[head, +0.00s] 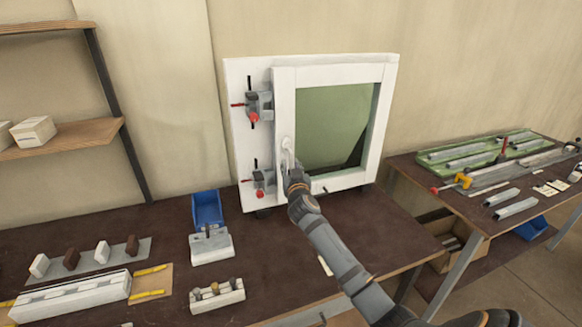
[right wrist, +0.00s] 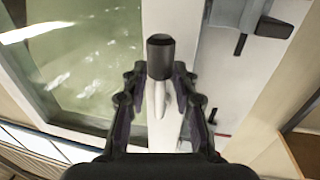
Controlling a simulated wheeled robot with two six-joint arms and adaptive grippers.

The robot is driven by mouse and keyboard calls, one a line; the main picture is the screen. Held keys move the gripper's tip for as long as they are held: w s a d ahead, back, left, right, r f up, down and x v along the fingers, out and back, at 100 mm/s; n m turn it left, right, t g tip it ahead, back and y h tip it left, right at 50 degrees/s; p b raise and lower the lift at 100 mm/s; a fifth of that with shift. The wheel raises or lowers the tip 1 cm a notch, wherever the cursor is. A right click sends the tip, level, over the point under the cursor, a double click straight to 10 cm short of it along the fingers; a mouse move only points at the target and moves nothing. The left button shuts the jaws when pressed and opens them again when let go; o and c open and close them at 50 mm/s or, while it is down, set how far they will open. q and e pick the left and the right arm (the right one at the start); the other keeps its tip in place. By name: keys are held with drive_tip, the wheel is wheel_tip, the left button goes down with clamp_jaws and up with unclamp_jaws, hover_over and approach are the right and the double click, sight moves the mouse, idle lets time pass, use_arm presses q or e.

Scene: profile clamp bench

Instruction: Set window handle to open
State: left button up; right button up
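The window sash (head: 284,95) has a white frame and greenish glass and stands upright on a white panel at the back of the bench. Its white window handle (head: 288,148) is on the sash's left stile and looks roughly upright in the head view. My right gripper (head: 294,174) is at the lower end of the handle and covers part of it. My left gripper is out of view.
Two red-tipped clamps (head: 258,106) (head: 262,180) sit left of the sash. A blue bin (head: 208,210) and several fixtures stand on the dark bench (head: 130,225). A second table (head: 470,205) with metal profiles is at right.

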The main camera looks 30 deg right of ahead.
drive_tip(key=shift+s, duration=0.1)
clamp_jaws()
drive_tip(key=shift+d+f, duration=0.1)
drive_tip(key=shift+s+d+f+n+b, duration=0.1)
drive_tip(key=shift+d+n+b, duration=0.1)
drive_tip(key=shift+n+b, duration=0.25)
drive_tip(key=shift+s+d+r+n+t+y+b, duration=0.15)
drive_tip(key=shift+d+r+n+t+y, duration=0.55)
drive_tip(key=shift+n, duration=2.45)
drive_tip(key=shift+s+d+r+n+t+y+b, duration=0.25)
drive_tip(key=shift+d+r+n, duration=0.75)
drive_tip(key=shift+n, duration=2.15)
drive_tip(key=shift+s+d+r+n+t+y+p, duration=0.1)
drive_tip(key=shift+d+r+n+t+y, duration=0.75)
drive_tip(key=shift+n, duration=2.3)
drive_tip(key=shift+a+r+h, duration=0.3)
drive_tip(key=shift+h, duration=0.1)
